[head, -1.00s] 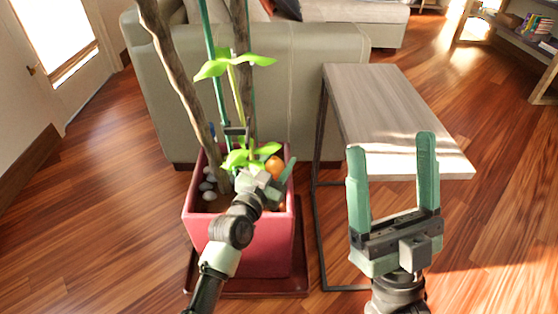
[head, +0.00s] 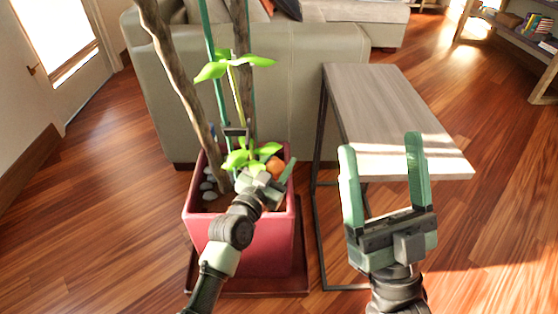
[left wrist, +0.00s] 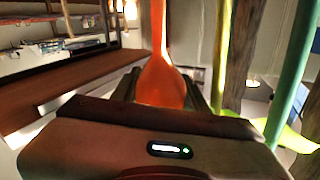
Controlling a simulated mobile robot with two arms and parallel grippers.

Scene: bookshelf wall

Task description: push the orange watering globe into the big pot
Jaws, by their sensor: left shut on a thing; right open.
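The big pot (head: 245,247) is square and red, holding soil and a plant, and stands left of centre in the head view. The orange watering globe (head: 275,167) shows at the pot's right inner side, partly hidden by my left gripper (head: 270,176). In the left wrist view, the globe (left wrist: 166,82) is a glossy orange bulb with a narrow neck, between the fingers of my left gripper (left wrist: 163,92), which is shut on it. Its lower tip and any contact with the soil are hidden. My right gripper (head: 383,145) is open and empty, in front of the side table.
Thick brown stems (head: 180,80), a green stake (head: 213,75) and leaves (head: 238,159) rise close to my left gripper. Grey stones (head: 208,185) lie in the pot. A wooden side table (head: 375,95) stands right of the pot, a sofa (head: 290,90) behind.

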